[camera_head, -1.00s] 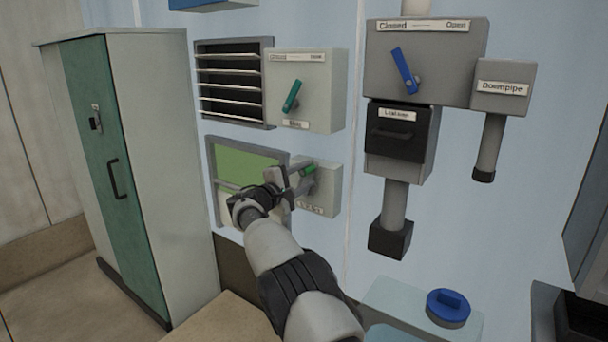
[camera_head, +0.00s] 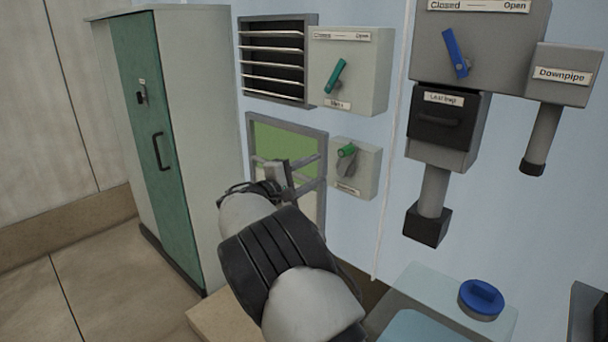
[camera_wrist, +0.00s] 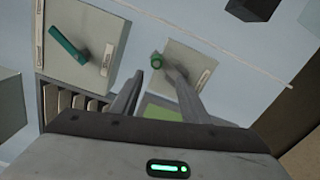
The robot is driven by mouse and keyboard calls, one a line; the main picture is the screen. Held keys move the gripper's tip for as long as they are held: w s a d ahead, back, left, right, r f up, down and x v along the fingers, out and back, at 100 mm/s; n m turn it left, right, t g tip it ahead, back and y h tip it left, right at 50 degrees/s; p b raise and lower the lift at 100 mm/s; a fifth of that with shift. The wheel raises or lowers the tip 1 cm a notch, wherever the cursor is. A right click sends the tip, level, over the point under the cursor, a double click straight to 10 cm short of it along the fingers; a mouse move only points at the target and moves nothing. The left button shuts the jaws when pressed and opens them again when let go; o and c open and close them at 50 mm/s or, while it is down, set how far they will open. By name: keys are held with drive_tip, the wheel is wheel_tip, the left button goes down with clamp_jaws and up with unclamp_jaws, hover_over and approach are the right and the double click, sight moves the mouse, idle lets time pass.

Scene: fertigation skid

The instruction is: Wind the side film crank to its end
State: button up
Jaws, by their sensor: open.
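The side film crank is a small grey box (camera_head: 362,180) on the wall with a grey arm and a green knob (camera_head: 347,150); the knob sits at the top left of the box. Beside it is the framed film window (camera_head: 287,135), showing green in its upper part. My gripper (camera_head: 300,172) is in front of this window, left of the crank, open and empty. In the wrist view the crank box (camera_wrist: 200,62) and its green knob (camera_wrist: 157,62) lie ahead, beyond my open fingers (camera_wrist: 157,98). Whether a finger touches the crank arm I cannot tell.
Above is a vent box (camera_head: 350,72) with a teal lever and a louvre (camera_head: 275,60). A box with a blue lever (camera_head: 478,40) and a downpipe (camera_head: 543,135) are at right. A green-doored cabinet (camera_head: 155,140) stands left. A clear tank with a blue cap (camera_head: 481,299) is below.

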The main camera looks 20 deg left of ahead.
drive_tip(key=shift+v, duration=1.95)
